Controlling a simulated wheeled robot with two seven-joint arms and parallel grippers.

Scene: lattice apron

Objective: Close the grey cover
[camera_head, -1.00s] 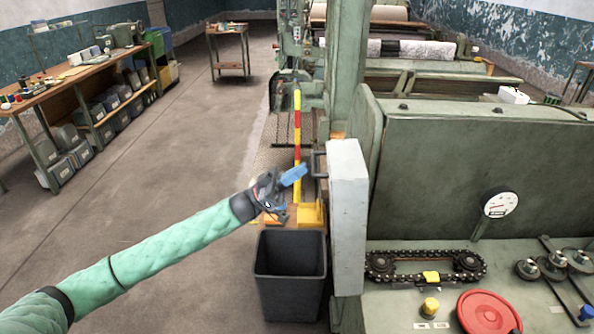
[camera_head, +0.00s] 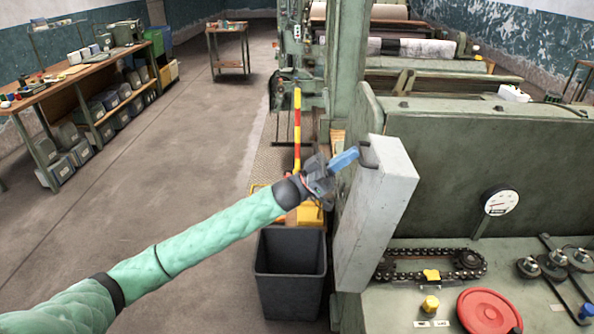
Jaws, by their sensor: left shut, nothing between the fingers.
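The grey cover (camera_head: 378,215) is a tall light grey panel at the left end of the green machine. It stands at an angle to the machine's front, and its top leans to the right in the camera_head view. A dark handle (camera_head: 367,154) shows at its upper left edge. My left gripper (camera_head: 346,157) is shut and empty, with its blue fingertips at the handle and the cover's upper left edge. I cannot tell if they touch. My right gripper is not in view.
A dark bin (camera_head: 290,268) stands on the floor below my left wrist. The machine's bed carries a chain on sprockets (camera_head: 430,265), a red disc (camera_head: 488,312) and a yellow knob (camera_head: 429,305). A red and yellow post (camera_head: 297,130) rises behind my gripper. The floor at left is clear.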

